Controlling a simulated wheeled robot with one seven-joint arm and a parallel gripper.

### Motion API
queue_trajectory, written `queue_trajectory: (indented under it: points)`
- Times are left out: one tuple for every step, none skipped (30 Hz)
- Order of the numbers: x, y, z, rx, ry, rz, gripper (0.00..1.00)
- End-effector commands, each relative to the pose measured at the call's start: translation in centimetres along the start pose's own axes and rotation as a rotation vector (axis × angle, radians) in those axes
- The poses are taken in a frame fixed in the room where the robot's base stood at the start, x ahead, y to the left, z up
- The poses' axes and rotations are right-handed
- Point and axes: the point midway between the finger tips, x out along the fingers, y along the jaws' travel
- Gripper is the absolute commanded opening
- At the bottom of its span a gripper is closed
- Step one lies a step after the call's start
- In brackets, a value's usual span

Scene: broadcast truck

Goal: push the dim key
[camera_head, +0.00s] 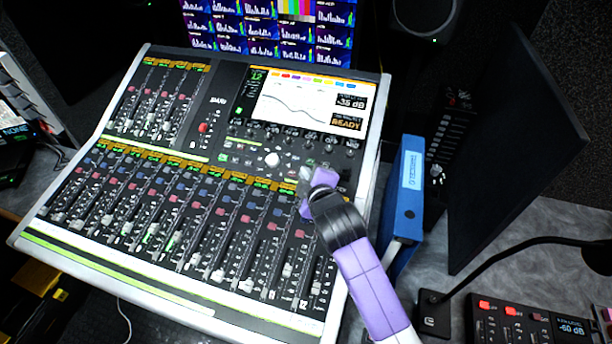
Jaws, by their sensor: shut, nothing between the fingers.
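A mixing console (222,125) with a white frame fills the left and middle of the head view. It carries two banks of faders with small coloured keys and a lit screen (305,105) reading "-35 dB" and "READY". I cannot read any key's label as dim. The purple arm and gripper hide the controls beneath, and I cannot tell whether the fingertips touch the surface.
A blue binder (403,200) stands right of the console, close to my arm. A large dark monitor panel (515,150) stands further right. A small panel with red-lit keys (510,311) and a "-60 dB" display sits at lower right, near a black gooseneck (500,252).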

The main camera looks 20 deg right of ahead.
Motion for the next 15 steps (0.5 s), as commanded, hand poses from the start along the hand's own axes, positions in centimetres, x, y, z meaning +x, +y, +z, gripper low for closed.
queue_trajectory:
  points:
    - [0.06, -0.04, 0.05, 0.000, 0.000, 0.000, 0.00]
    - [0.09, -0.06, 0.07, 0.000, 0.000, 0.000, 0.00]
    - [0.12, -0.08, 0.09, 0.000, 0.000, 0.000, 0.00]
    - [0.14, -0.10, 0.11, 0.000, 0.000, 0.000, 0.00]
    - [0.16, -0.12, 0.13, 0.000, 0.000, 0.000, 0.00]
    - [0.19, -0.14, 0.15, 0.000, 0.000, 0.000, 0.00]
    - [0.22, -0.16, 0.17, 0.000, 0.000, 0.000, 0.00]
    - [0.24, -0.18, 0.18, 0.000, 0.000, 0.000, 0.00]
    - [0.27, -0.20, 0.21, 0.000, 0.000, 0.000, 0.00]
    - [0.30, -0.21, 0.22, 0.000, 0.000, 0.000, 0.00]
    - [0.32, -0.23, 0.24, 0.000, 0.000, 0.000, 0.00]
    - [0.35, -0.25, 0.26, 0.000, 0.000, 0.000, 0.00]
    - [0.37, -0.27, 0.28, 0.000, 0.000, 0.000, 0.00]
    - [0.39, -0.29, 0.30, 0.000, 0.000, 0.000, 0.00]
    - [0.43, -0.31, 0.32, 0.000, 0.000, 0.000, 0.00]
